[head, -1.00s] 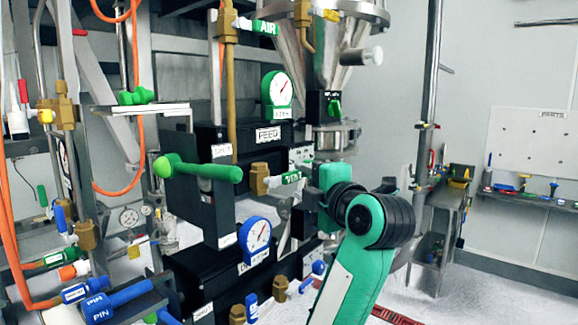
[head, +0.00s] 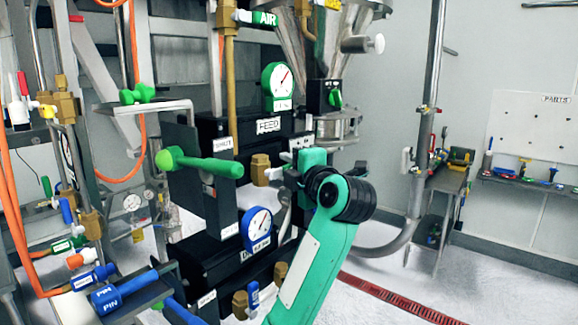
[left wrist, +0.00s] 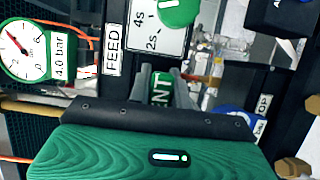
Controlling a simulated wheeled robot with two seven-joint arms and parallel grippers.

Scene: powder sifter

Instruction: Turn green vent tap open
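The green vent tap, its handle lettered in white, shows in the left wrist view (left wrist: 159,92) between my left gripper's two grey fingers (left wrist: 166,85). Only the end of the lettering, "ENT", is readable. In the head view my left gripper (head: 287,178) is right of the brass valve body (head: 260,168) and covers most of the tap. The fingers stand close on both sides of the handle; I cannot tell if they press on it. My right gripper is not in view.
A green-rimmed gauge (head: 277,87) is above, and a blue-rimmed gauge (head: 256,229) below. A long green lever (head: 200,165) sticks out to the left. The hopper (head: 318,45) is above right. The floor at the right is mostly clear.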

